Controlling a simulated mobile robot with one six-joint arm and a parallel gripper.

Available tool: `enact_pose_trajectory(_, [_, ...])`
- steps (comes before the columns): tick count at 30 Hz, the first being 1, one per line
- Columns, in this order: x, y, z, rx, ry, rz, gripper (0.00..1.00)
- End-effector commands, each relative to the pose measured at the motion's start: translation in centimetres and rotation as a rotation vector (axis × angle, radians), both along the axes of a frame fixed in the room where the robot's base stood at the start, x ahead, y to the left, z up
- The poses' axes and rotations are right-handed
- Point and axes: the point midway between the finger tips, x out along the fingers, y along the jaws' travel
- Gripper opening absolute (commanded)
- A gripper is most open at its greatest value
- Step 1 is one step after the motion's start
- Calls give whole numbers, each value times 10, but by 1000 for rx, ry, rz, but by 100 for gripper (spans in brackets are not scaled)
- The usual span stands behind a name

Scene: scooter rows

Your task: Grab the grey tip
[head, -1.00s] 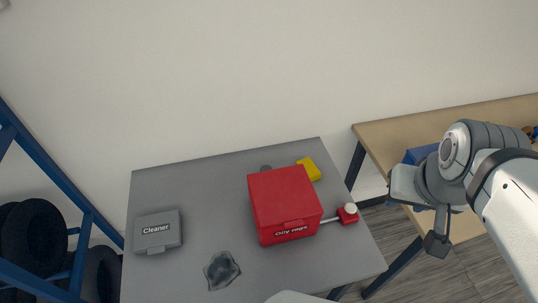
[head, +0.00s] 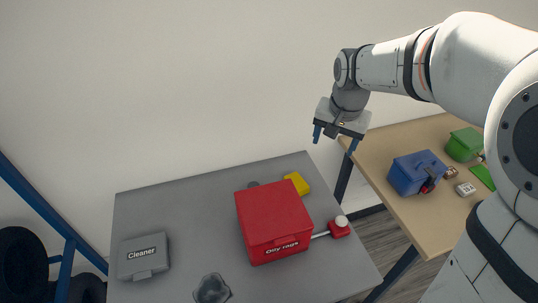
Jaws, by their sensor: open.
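A small rounded grey thing (head: 253,184) shows at the back left edge of the red box and is mostly hidden behind it; it may be the grey tip. A dark grey, uneven patch or dish (head: 212,289) lies at the front of the grey table (head: 170,215). I cannot tell for certain which is the tip. My gripper (head: 334,141) is open, empty and pointing down, above and beyond the table's back right corner, apart from everything.
A red box labelled "Oily rags" (head: 274,215) stands mid-table, with a yellow block (head: 298,183) behind it and a white-knobbed red piece (head: 340,227) to its right. A grey "Cleaner" case (head: 143,257) lies left. The wooden table (head: 385,150) holds blue (head: 417,172) and green (head: 464,145) boxes.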

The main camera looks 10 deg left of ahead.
Motion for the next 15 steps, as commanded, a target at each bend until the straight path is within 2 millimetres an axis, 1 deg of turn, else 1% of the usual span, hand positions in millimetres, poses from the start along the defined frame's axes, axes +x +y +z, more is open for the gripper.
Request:
enact_pose_trajectory(1, [17,19,-18,1,23,-10,68])
enact_pose_trajectory(3, [37,44,-39,4,46,-35,68])
enact_pose_trajectory(5, [53,66,-59,5,65,-55,68])
enact_pose_trajectory(6, [62,81,-73,6,77,-68,68])
enact_pose_trajectory(8, [74,104,-97,5,97,-91,68])
enact_pose_trajectory(10, [86,131,-127,1,118,-117,68])
enact_pose_trajectory(12, [94,158,-157,-3,136,-142,68])
enact_pose_trajectory(15, [100,190,-198,-11,160,-174,68])
